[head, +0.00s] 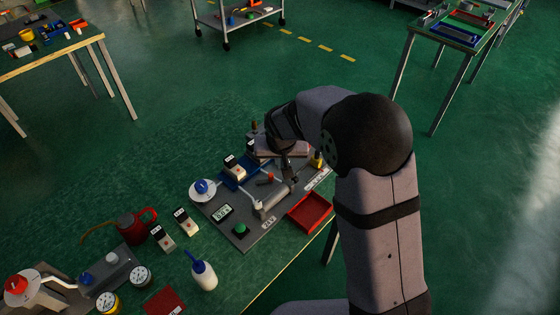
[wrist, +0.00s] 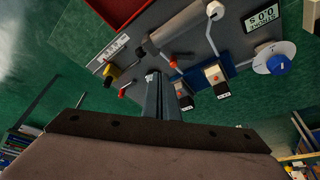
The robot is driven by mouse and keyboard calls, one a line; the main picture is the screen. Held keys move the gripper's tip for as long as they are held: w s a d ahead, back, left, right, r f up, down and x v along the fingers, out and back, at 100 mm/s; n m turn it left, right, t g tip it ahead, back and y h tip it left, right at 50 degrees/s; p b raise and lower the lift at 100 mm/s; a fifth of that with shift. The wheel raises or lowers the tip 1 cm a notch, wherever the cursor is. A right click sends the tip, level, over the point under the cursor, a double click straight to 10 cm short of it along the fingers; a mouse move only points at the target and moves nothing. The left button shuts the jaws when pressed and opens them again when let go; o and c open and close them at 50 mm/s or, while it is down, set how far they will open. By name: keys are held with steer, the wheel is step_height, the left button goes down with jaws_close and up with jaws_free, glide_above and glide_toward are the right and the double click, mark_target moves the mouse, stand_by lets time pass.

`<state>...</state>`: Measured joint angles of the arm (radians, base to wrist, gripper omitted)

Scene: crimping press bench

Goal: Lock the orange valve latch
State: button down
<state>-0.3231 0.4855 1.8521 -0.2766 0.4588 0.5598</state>
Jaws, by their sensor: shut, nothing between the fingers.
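My gripper (head: 288,178) is shut and empty, pointing down over the grey press panel (head: 243,232). In the wrist view its fingers (wrist: 155,78) end beside the grey cylinder. I cannot tell for sure which part is the orange valve latch. A yellow-orange fitting with a dark part (head: 317,159) stands at the panel's right edge; it also shows in the wrist view (wrist: 112,73), left of and apart from the fingers. A lever with a red-orange tip (wrist: 122,92) lies near it, also left of the fingers. Whether the latch is locked cannot be seen.
A grey cylinder (head: 274,200) lies on the panel near a red knob (head: 270,177). A red tray (head: 311,212) sits at the front right. A blue-knobbed dial (head: 202,188), display (head: 222,212) and green button (head: 240,229) are left. A white bottle (head: 203,275) stands in front.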

steer(key=s+a+n+b, duration=0.1)
steer(key=s+a+b, duration=0.1)
steer(key=b, duration=0.1)
steer(key=shift+s+f+n+y, duration=0.1)
steer(key=shift+s+n+y, duration=0.2)
steer(key=shift+s+n, duration=0.1)
steer(key=shift+p+x, duration=0.85)
steer(key=shift+x, duration=4.15)
